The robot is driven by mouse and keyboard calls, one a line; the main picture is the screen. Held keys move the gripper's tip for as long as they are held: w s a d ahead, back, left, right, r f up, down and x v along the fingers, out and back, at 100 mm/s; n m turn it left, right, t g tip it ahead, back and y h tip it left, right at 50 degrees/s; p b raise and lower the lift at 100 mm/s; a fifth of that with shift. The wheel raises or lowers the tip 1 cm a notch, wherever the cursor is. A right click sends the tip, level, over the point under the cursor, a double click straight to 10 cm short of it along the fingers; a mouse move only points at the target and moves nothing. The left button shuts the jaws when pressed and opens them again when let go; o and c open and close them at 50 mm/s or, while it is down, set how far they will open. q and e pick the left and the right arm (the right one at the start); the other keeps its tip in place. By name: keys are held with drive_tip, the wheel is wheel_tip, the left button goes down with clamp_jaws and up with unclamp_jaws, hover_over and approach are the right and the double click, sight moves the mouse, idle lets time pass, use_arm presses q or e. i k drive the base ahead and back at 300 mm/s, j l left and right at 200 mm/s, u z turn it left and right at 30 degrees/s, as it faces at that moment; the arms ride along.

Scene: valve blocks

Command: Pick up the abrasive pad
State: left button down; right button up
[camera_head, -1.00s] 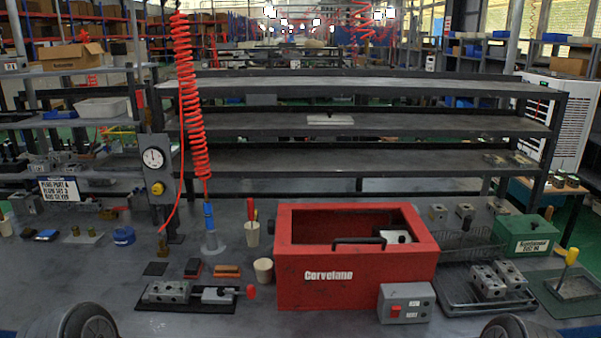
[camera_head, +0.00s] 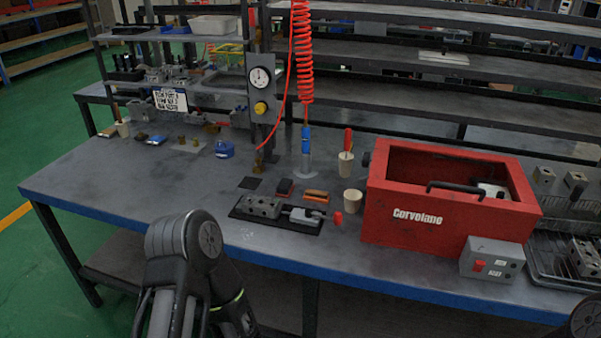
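A small thin dark square (camera_head: 251,183) lies flat on the grey workbench (camera_head: 120,185), left of the middle; it looks like the abrasive pad. Beside it on the right are a dark block with a reddish top (camera_head: 285,187) and an orange-brown block with a dark base (camera_head: 316,195); I cannot rule out that one of these is the pad. Nothing touches the dark square. My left arm shows at the bottom, in front of the bench, and a bit of my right arm shows at the lower right corner. Neither gripper is in view.
A black mat (camera_head: 240,215) with metal valve blocks lies in front of the pads. A gauge stand (camera_head: 262,110) and a red coiled hose (camera_head: 302,50) rise behind. A red box (camera_head: 455,215) and grey switch box (camera_head: 491,260) stand right. The bench's left front is clear.

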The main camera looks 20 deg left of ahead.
sight(287, 186)
drive_tip(key=j+z, duration=0.95)
drive_tip(key=l, duration=0.1)
